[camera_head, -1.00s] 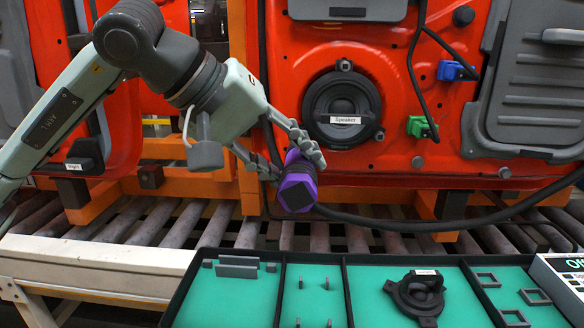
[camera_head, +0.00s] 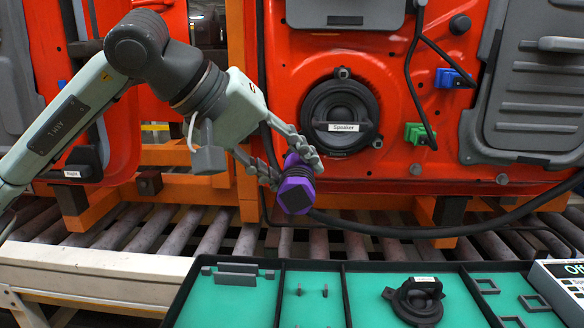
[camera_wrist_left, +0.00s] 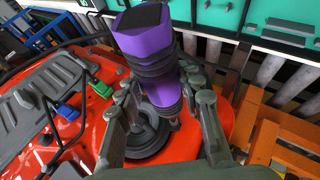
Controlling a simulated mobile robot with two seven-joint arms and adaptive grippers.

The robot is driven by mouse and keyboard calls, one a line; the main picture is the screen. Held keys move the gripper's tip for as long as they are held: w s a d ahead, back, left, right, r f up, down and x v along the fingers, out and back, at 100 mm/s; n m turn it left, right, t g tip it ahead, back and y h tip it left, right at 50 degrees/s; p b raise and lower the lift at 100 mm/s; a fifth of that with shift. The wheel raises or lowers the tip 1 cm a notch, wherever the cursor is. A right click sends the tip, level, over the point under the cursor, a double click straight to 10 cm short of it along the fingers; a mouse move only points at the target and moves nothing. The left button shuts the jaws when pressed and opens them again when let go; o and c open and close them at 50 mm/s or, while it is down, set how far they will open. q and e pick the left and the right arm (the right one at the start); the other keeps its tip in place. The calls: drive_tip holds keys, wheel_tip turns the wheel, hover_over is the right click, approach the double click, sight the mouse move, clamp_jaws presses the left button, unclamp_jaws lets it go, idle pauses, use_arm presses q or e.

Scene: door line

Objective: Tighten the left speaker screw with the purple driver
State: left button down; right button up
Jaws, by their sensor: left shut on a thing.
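A purple driver with black grip bands (camera_head: 297,188) is held in my left gripper (camera_head: 294,167). Its thick butt end faces the head camera. In the left wrist view the driver (camera_wrist_left: 148,45) stands between the two fingers, its narrower part toward the door. The black round speaker (camera_head: 341,112) sits on the red door, up and right of the gripper. It also shows in the left wrist view (camera_wrist_left: 148,138), partly behind driver and fingers. Screws show at the speaker's top (camera_head: 343,73) and lower right (camera_head: 377,141). The left screw and driver tip are hidden. My right gripper is out of view.
A green tray with black walls (camera_head: 344,290) stands in front, with a spare speaker part (camera_head: 416,300) and several small brackets. A black cable (camera_head: 400,231) runs below the door. Blue (camera_head: 453,78) and green (camera_head: 416,133) connectors sit right of the speaker.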

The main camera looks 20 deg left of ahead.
sight(284, 179)
use_arm(q)
drive_tip(key=shift+w+a+r, duration=0.1)
drive_tip(key=shift+w+a, duration=0.1)
drive_tip(key=shift+w, duration=0.35)
drive_tip(key=shift+w+a+r, duration=0.1)
drive_tip(key=shift+w+a, duration=0.05)
drive_tip(key=shift+w, duration=0.35)
idle(1.7)
drive_tip(key=shift+s+d+f+b, duration=0.1)
drive_tip(key=shift+s+d+b, duration=0.1)
drive_tip(key=shift+s, duration=0.15)
drive_tip(key=shift+s+d+b, duration=0.1)
drive_tip(key=shift+s+b, duration=0.1)
drive_tip(key=shift+s, duration=0.15)
drive_tip(key=shift+s+d+b, duration=0.1)
drive_tip(key=shift+s+d, duration=0.15)
drive_tip(key=shift+s, duration=0.65)
drive_tip(key=shift+s+d+b, duration=0.15)
drive_tip(key=shift+s+d, duration=0.1)
drive_tip(key=shift+s, duration=0.65)
drive_tip(key=shift+s+d+b, duration=0.1)
drive_tip(key=shift+s+d, duration=0.15)
drive_tip(key=shift+s, duration=0.65)
